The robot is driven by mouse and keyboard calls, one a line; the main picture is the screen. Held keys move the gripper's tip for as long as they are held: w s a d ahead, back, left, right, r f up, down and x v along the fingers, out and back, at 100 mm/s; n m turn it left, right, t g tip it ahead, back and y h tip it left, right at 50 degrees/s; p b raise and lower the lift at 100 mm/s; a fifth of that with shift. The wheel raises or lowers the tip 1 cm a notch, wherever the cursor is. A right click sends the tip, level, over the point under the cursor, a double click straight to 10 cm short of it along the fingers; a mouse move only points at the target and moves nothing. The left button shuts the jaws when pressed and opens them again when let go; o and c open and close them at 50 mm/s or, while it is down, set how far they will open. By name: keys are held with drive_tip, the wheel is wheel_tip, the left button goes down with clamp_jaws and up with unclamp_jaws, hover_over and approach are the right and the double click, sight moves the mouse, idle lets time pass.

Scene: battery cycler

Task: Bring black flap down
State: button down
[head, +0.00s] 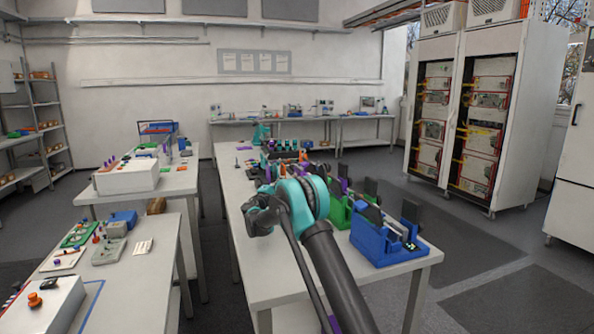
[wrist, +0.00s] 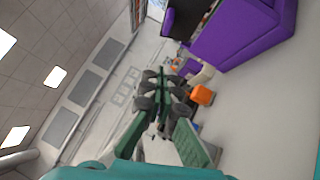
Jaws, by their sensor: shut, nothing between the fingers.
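In the head view, a row of coloured holders stands along the right side of the table. The nearest is a blue holder (head: 388,246) with upright black flaps, one of them a black flap (head: 410,213) at its right end. A green holder (head: 338,209) with dark flaps stands behind it. In the wrist view, a purple holder (wrist: 248,38) fills the upper right, with a black flap (wrist: 183,20) at its left end. My gripper (wrist: 160,88) is shut and empty, apart from the purple holder. My arm hides much of the row's left side in the head view.
An orange block (wrist: 202,94) lies beyond my fingertips. The long white table (head: 268,283) has free room at its near left. Side tables with devices stand at the left, and tall cabinets (head: 437,115) at the right.

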approach(301, 164)
drive_tip(key=w, duration=0.5)
drive_tip(key=shift+w+d+r, duration=0.1)
drive_tip(key=shift+d+r, duration=0.2)
drive_tip(key=shift+d, duration=0.35)
drive_tip(key=shift+w+d+r, duration=0.1)
drive_tip(key=shift+d+r, duration=0.15)
drive_tip(key=shift+d, duration=0.4)
